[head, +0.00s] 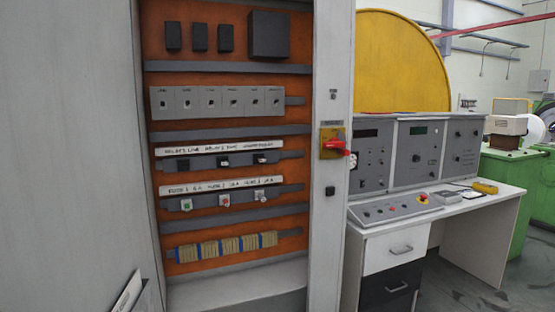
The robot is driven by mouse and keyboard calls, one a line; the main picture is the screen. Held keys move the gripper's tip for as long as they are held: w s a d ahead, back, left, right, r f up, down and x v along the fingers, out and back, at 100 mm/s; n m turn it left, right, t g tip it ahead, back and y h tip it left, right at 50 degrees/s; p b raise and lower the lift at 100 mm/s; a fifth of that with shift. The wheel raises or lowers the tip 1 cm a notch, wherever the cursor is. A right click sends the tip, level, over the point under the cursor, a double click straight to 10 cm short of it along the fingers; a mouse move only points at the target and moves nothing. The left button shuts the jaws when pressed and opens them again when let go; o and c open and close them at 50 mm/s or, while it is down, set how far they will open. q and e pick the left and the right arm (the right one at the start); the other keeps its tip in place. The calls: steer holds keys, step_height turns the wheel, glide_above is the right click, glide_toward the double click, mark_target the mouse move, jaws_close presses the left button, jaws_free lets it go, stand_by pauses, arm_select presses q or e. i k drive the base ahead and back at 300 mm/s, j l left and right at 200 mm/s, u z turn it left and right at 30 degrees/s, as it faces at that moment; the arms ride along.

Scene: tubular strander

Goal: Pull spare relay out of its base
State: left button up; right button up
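An open grey cabinet shows an orange back panel (228,77). A white strip label (218,147) with handwriting that seems to begin "RELAYS" runs across the middle. Below it three small dark relay-like blocks sit on a dark rail: a left one (183,163), a middle one (222,161) and a right one (260,158). They appear seated in their bases. The writing is too small to tell which is the spare. Neither of my grippers is in view.
A second label (222,187) and several small fuse-like parts sit lower, above terminal blocks (230,246). A red-handled switch (333,147) projects from the right frame. A control desk (440,212) stands right. Papers (128,292) poke up at lower left.

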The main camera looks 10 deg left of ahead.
mark_target(260, 161)
steer(key=i+l+u, duration=0.15)
steer(key=i+l, duration=0.25)
steer(key=i, duration=0.15)
steer(key=i+l+u, duration=0.15)
steer(key=i+l, duration=0.3)
steer(key=i+l+u, duration=0.15)
steer(key=i, duration=1.2)
